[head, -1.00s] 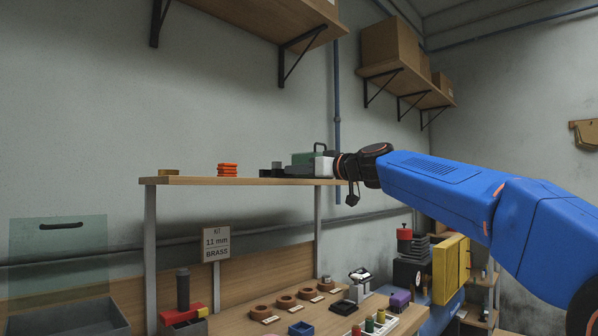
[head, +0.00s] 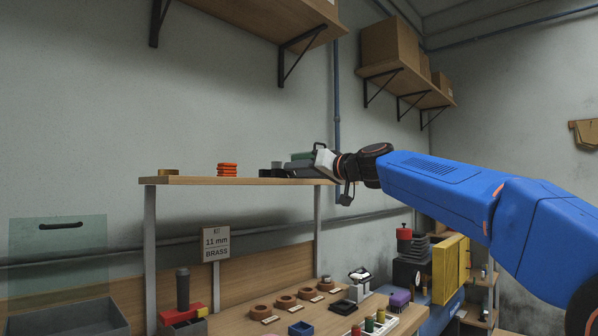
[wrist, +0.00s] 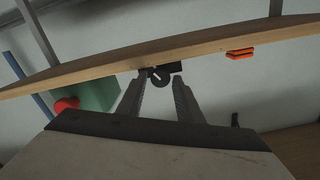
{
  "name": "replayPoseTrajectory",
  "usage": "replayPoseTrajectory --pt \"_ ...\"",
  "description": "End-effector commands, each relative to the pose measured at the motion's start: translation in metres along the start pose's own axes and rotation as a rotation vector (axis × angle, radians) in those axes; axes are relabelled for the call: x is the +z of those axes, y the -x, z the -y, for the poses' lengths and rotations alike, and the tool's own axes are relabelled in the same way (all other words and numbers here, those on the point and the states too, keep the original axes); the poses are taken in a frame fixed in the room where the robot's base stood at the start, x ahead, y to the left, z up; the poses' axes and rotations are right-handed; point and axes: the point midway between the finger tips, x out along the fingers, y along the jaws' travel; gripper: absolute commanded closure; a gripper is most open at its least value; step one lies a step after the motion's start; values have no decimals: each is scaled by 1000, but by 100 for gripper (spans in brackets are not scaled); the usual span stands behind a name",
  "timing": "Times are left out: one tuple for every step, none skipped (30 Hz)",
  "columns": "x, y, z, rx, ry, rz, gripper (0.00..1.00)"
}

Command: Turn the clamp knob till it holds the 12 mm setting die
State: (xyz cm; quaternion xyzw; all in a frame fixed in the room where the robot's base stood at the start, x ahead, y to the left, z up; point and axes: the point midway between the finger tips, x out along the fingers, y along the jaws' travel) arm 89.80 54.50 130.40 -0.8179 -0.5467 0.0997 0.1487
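A dark round knob (wrist: 160,78) with a pale mark on its face shows in the wrist view, in front of a dark block at the shelf board. My gripper (wrist: 160,82) is open, with one finger on each side of the knob and a small gap seeming to remain on both sides. In the head view my gripper (head: 287,168) reaches left over the right end of the shelf, close to small dark blocks (head: 277,166). I cannot make out the setting die or whether the clamp holds it; the gripper hides part of this area.
The shelf board (head: 215,181) also carries orange pieces (head: 227,169) and a brass-coloured disc (head: 168,172). A green box (wrist: 97,88) with a red round part (wrist: 66,105) stands beside my fingers. A sign (head: 216,244) reads KIT 11 mm BRASS above the crowded bench.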

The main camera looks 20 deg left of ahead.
Motion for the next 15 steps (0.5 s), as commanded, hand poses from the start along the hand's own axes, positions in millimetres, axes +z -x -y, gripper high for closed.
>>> replayPoseTrajectory --pt "0 0 0 0 0 0 57" --pt "0 0 0 0 0 0 57" --pt "0 0 0 0 0 0 57" --pt "0 0 0 0 0 0 57" --pt "0 0 0 0 0 0 57" --pt "0 0 0 0 1 0 57" --pt "0 0 0 0 1 0 57" --pt "0 0 0 0 1 0 57" --pt "0 0 0 0 1 0 57" --pt "0 1 0 0 1 0 57" --pt "0 2 0 0 1 0 57" --pt "0 3 0 0 1 0 57" --pt "0 5 0 1 1 0 57" --pt "-1 7 0 1 1 -1 57" --pt "-1 11 0 0 1 -1 57"
